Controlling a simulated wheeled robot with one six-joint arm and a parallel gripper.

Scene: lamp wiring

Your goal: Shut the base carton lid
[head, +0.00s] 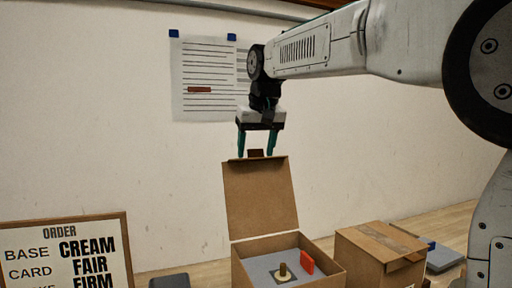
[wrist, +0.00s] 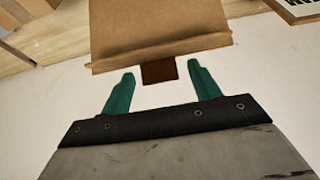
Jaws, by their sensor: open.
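The base carton (head: 240,272) stands open on the table in the head view, with its lid (head: 260,198) raised nearly upright at the back. The fingers appear apart from the tab.
A closed carton (head: 385,256) stands right of the open one. Behind it lies a grey item (head: 443,260). An order board (head: 70,252) stands at the left, with a dark grey object (head: 169,281) nearby. A printed sheet (head: 203,80) hangs on the wall behind.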

